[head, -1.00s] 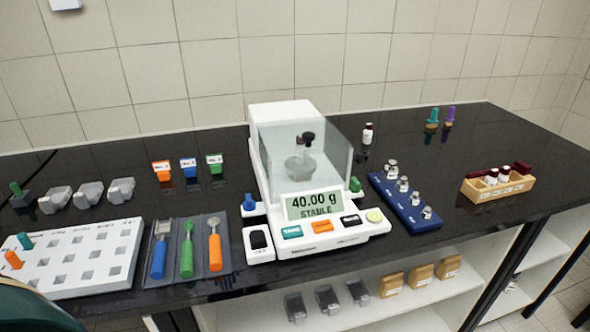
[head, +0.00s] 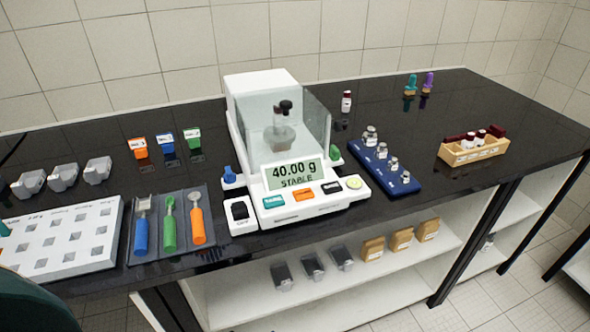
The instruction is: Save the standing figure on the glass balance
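The glass balance (head: 248,88) stands on the black bench in the middle of the head view, with glass walls around its chamber. Its display (head: 294,174) reads 40.00 g and STABLE. A weight-like object with a dark knob (head: 284,107) shows inside the chamber above a rounded pan or dish (head: 279,138). On the front panel are a teal button (head: 273,201), an orange button (head: 303,195), a black button (head: 331,188) and a round yellow-green button (head: 354,183). The button labels are too small to read surely. Neither gripper is in view.
A blue block with several metal weights (head: 385,168) stands right of the balance. A tray with blue, green and orange-handled tools (head: 184,243) and a white holed rack (head: 97,249) lie left. A wooden box of vials (head: 474,153) is at the right. A shelf runs below.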

